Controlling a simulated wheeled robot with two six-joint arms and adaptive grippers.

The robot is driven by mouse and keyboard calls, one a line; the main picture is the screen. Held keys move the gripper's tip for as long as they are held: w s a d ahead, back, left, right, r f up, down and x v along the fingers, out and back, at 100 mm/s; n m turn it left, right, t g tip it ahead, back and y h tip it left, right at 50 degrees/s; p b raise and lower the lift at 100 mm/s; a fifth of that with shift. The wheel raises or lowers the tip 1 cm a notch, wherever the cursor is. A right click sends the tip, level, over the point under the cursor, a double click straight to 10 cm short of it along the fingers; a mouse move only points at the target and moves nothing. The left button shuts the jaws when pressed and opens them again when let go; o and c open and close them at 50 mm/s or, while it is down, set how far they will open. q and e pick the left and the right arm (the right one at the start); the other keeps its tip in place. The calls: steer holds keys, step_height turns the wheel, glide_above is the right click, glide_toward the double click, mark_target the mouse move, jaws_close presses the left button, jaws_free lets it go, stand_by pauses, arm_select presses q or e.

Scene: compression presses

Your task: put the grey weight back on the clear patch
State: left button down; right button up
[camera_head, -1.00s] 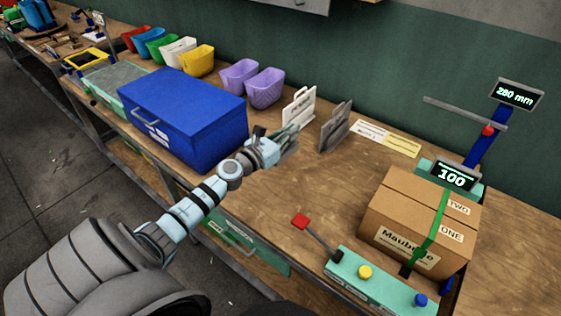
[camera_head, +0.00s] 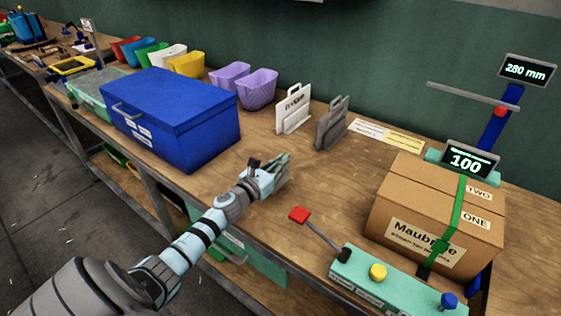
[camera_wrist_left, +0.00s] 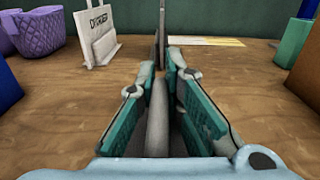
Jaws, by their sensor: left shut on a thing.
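My left gripper (camera_head: 280,172) is over the bare wood of the bench, in front of the white and grey upright boards. In the left wrist view its green-padded fingers (camera_wrist_left: 160,92) are closed around a smooth grey bar-like thing, which I take to be the grey weight (camera_wrist_left: 156,125). Much of it is hidden by the fingers, and in the head view it cannot be made out. A bare patch of bench top (camera_head: 335,178) lies to the right of the gripper; no marked outline shows there. My right gripper is not in view.
A blue box (camera_head: 170,115) stands left of the gripper. A white board (camera_head: 293,110) and a grey board (camera_head: 330,125) stand behind it. A red-tipped lever (camera_head: 299,214), green press base (camera_head: 385,285) and taped carton (camera_head: 435,215) are at the right.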

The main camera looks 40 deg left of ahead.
arm_select(q)
step_height(320, 180, down, 4)
steer(key=b, duration=0.3)
steer(key=shift+b, duration=0.4)
steer(key=shift+r, duration=0.1)
steer(key=c, duration=1.8)
jaws_free()
steer(key=shift+c, duration=0.2)
steer(key=shift+o, duration=0.7)
steer(key=shift+s+d, duration=0.1)
